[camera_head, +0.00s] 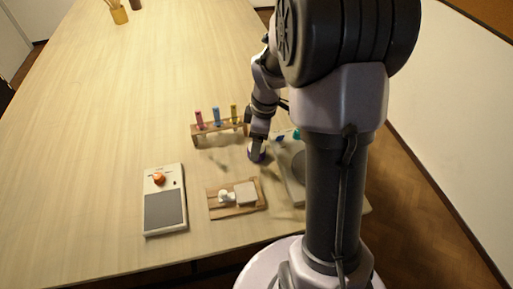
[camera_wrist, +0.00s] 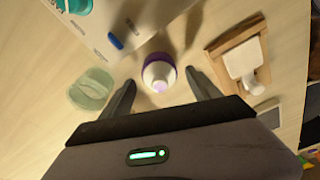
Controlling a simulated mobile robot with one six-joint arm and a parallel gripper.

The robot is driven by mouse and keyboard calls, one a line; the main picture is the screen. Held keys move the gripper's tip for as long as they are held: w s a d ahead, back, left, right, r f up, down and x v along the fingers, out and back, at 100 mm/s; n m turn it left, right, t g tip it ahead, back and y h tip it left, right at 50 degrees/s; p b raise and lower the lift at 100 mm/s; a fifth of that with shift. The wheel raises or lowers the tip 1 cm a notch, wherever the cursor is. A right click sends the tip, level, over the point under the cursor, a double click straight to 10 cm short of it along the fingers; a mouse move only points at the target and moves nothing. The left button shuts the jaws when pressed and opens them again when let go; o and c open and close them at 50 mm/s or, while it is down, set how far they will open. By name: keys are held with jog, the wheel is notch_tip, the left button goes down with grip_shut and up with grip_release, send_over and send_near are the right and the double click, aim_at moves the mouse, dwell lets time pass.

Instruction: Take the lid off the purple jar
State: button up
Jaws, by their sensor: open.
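The purple jar (camera_head: 257,156) stands on the table below the end of my arm in the head view, largely covered by it. In the wrist view the jar (camera_wrist: 171,60) shows from above, with a pale, whitish lid (camera_wrist: 158,76) on top. My gripper (camera_wrist: 161,90) is open, one finger to each side of the jar in that picture. Clear gaps show between the fingers and the lid. I cannot tell how far the fingertips are above the lid. In the head view my gripper (camera_head: 257,147) is right at the jar.
A wooden rack (camera_head: 219,133) with pink, blue and yellow tubes stands behind. A wooden board (camera_head: 221,211) with white pieces lies in front. A grey-white device (camera_head: 165,217) with an orange item is at left. A clear greenish cup (camera_wrist: 92,90) stands near one finger.

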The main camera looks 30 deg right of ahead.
jog(key=c, duration=1.4)
jog(key=shift+r, duration=0.1)
